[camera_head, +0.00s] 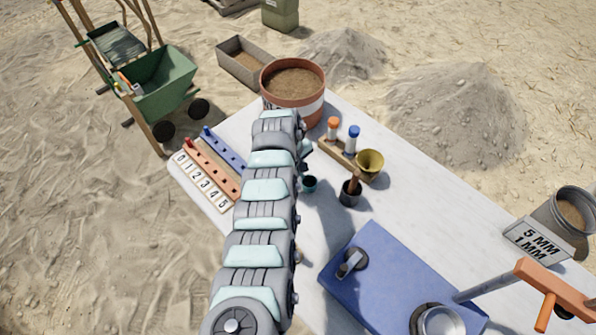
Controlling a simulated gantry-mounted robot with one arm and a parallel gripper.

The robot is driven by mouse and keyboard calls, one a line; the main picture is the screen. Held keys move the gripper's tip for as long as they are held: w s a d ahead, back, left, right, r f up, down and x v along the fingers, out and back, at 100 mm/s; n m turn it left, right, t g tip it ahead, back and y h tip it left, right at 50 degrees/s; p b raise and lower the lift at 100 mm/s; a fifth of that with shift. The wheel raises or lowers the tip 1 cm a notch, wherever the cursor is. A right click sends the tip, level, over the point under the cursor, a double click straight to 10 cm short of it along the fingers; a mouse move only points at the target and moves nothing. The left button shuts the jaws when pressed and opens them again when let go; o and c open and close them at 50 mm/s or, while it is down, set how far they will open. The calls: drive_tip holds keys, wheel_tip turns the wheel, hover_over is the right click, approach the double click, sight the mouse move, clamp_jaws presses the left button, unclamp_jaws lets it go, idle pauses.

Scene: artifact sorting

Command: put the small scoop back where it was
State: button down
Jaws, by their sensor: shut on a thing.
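My arm reaches up the middle of the view, over the white table (405,212). My gripper (306,152) shows only as a dark piece at the right of the arm's far end, near the terracotta pot of soil (292,92). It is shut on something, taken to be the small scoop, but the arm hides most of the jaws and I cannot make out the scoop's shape. A small dark cup with a teal inside (309,184) shows just below the gripper, beside the arm; whether it touches the gripper is unclear.
A wooden rack (340,151) holds orange-capped and blue-capped vials and a brass cup (370,161). A dark pot (350,194) holds a brown handle. A blue case (385,272) lies in front. Peg strips and a number board (203,182) lie left of the arm.

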drive_tip(key=shift+f, duration=0.35)
drive_tip(key=shift+f, duration=0.15)
drive_tip(key=c, duration=1.5)
unclamp_jaws()
drive_tip(key=shift+o, duration=0.2)
drive_tip(key=shift+r, duration=0.65)
wheel_tip(320, 180, up, 11)
drive_tip(key=s+a+p, duration=0.1)
drive_tip(key=p, duration=0.1)
drive_tip(key=shift+s+a, duration=0.3)
drive_tip(key=shift+f, duration=0.1)
